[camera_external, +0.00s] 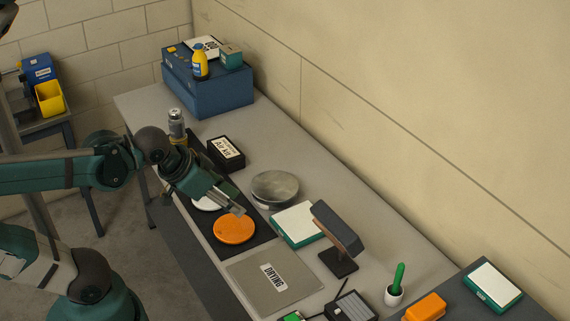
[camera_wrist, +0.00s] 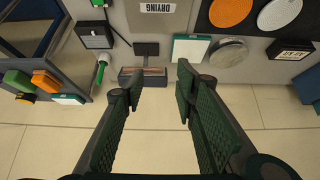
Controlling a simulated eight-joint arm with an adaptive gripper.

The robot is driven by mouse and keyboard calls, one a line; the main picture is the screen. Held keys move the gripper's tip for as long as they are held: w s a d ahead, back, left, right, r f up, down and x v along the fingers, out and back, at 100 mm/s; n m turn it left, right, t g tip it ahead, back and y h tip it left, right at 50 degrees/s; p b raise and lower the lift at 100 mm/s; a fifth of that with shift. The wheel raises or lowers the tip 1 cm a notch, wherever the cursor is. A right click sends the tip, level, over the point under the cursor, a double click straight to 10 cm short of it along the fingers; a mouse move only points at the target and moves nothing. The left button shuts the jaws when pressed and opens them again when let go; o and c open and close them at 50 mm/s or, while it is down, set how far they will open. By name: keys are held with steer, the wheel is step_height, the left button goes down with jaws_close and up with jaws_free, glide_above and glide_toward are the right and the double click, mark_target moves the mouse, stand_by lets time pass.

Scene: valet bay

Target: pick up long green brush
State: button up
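The long green brush (camera_external: 398,277) stands upright in a small white cup (camera_external: 393,297) near the front right of the bench. In the wrist view the green brush (camera_wrist: 100,73) shows at the left, by the white cup (camera_wrist: 104,57). Its lower end is hidden in the cup. My gripper (camera_external: 238,210) hangs over the orange disc on the dark mat, well to the left of the brush. In the wrist view my gripper (camera_wrist: 160,76) has its two fingers wide apart with nothing between them.
A dark lamp-like stand (camera_external: 338,230) rises between my gripper and the cup. A green-and-white box (camera_external: 296,224) and a grey DRYING mat (camera_external: 272,283) lie nearby. An orange block (camera_external: 425,307) sits right of the cup. The wall (camera_external: 450,120) runs behind the bench.

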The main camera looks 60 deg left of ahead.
steer(key=w, duration=0.1)
steer(key=m+g+h+p, duration=0.1)
steer(key=m+g+h, duration=0.2)
steer(key=m, duration=0.4)
glide_above(400, 264)
steer(key=s+a, duration=0.7)
steer(key=a, duration=0.2)
step_height(400, 264, down, 9)
steer(key=shift+w+d+f+m+g+p, duration=0.15)
steer(key=shift+w+d+f+m, duration=0.2)
steer(key=shift+w+d+f, duration=1.1)
steer(key=shift+w+d+f+m+g+p, duration=0.1)
steer(key=shift+w+d+f+m, duration=0.2)
steer(key=shift+w+d+f, duration=1.1)
steer(key=shift+w+d+f+m+g+p, duration=0.15)
steer(key=shift+w+d+f+m, duration=0.35)
steer(key=shift+d+f, duration=1.75)
steer(key=shift+w+a+f, duration=0.1)
steer(key=shift+a+f, duration=0.45)
steer(key=shift+x, duration=1.2)
